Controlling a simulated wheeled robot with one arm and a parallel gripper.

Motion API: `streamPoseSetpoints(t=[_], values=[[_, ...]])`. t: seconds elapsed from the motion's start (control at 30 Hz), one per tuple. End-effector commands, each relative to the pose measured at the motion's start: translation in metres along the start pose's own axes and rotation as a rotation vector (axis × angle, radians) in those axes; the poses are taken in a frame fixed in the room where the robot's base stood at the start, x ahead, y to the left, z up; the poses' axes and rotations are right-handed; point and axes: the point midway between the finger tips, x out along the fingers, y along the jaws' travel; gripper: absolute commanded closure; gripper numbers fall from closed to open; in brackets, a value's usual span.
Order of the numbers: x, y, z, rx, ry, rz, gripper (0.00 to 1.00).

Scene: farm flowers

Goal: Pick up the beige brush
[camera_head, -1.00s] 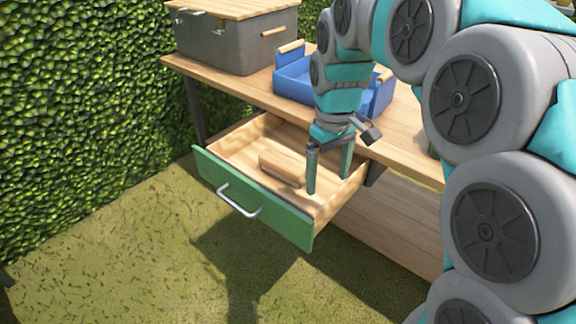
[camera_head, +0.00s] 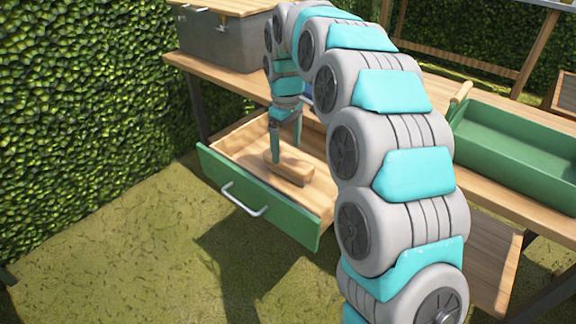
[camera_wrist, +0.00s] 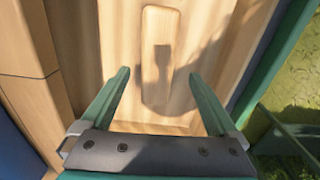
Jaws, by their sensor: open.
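The beige brush (camera_head: 290,165) lies in the open drawer with the green front (camera_head: 262,205). In the wrist view the brush (camera_wrist: 160,50) is a long, rounded wooden piece lying on the drawer floor (camera_wrist: 120,40). My gripper (camera_head: 285,150) is over the drawer, pointing down, close to the brush in the head view. In the wrist view my gripper (camera_wrist: 158,75) is open and empty, with its two green fingers apart and the brush ahead, between their lines. A shadow of my gripper falls on the brush.
The drawer walls stand close around my gripper. A grey metal box (camera_head: 225,38) with a wooden lid stands on the table above. A green tray (camera_head: 515,150) stands farther right on the table. A hedge (camera_head: 80,90) rises at the left.

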Motion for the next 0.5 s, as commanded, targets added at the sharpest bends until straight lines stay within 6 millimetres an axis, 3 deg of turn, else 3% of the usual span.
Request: streamPoseSetpoints(t=[0.3, 0.5], values=[[0.04, 0.003, 0.003, -0.001, -0.003, -0.002, 0.05], [0.049, 0.004, 0.002, -0.001, 0.002, 0.002, 0.05]])
